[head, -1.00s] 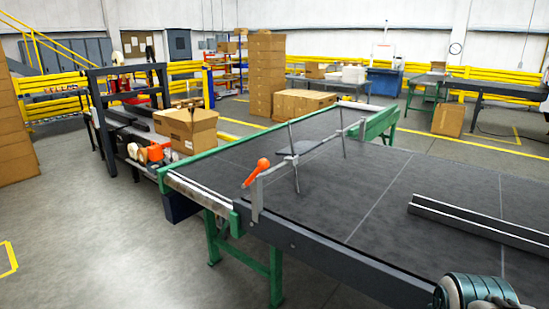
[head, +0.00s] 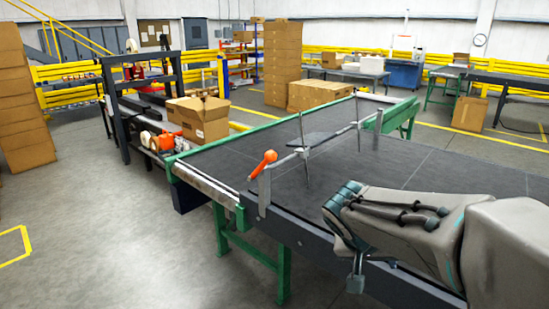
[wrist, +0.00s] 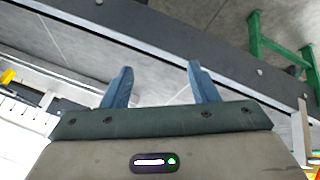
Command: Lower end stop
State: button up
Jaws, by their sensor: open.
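The end stop is a thin metal bar (head: 338,134) across the dark belt, held above its surface on thin posts, with a small dark plate near its middle. An orange-knobbed lever (head: 262,163) stands at its near end, on the belt's front side rail, tilted up toward the right. My gripper (wrist: 160,68) is open and empty in the wrist view, its two blue fingers apart over the side rail. In the head view my gripper is at the front edge of the belt, right of the lever and apart from it; its fingers are hard to make out there.
The dark conveyor belt (head: 425,165) is on green legs (head: 284,274). An open carton (head: 203,121) and a dark frame stand beyond its left end. Stacked boxes (head: 283,62) stand behind. The floor left of the belt is clear.

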jog(key=w+a+r+t+h, duration=0.15)
jog(key=w+a, duration=0.25)
jog(key=w, duration=0.4)
jog(key=t+b, duration=0.2)
jog(key=t, duration=0.9)
send_near(270, 156)
jog(key=shift+m+y, duration=0.35)
jog(key=shift+m, duration=0.05)
jog(key=p+x, duration=0.4)
jog(key=x, duration=0.9)
jog(key=shift+f, duration=0.1)
grip_shut()
